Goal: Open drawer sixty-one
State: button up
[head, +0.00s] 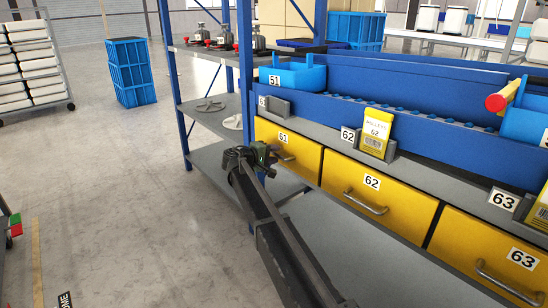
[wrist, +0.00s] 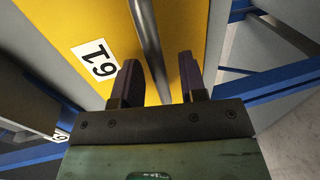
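Drawer sixty-one (head: 290,146) is a yellow drawer front with a white "61" label, at the left end of a row of yellow drawers. It looks closed, flush with its neighbour. In the wrist view its yellow front (wrist: 68,30) fills much of the picture, with the label upside down. Its metal bar handle (wrist: 148,45) runs between the two dark fingers of my gripper (wrist: 157,80). The fingers are apart, one on each side of the handle, with a gap visible. In the head view my gripper (head: 268,156) is in front of the handle (head: 284,157) and partly covers it.
Drawer 62 (head: 365,184) and drawer 63 (head: 490,255) sit to the right with similar handles. A grey lower shelf (head: 345,240) lies below. Blue rack posts (head: 180,110) stand to the left. Open floor (head: 110,200) spreads out at the left.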

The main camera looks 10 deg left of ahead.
jog(key=shift+w+d, duration=0.2)
jog(key=shift+w, duration=0.05)
grip_shut()
jog(key=shift+s, duration=0.1)
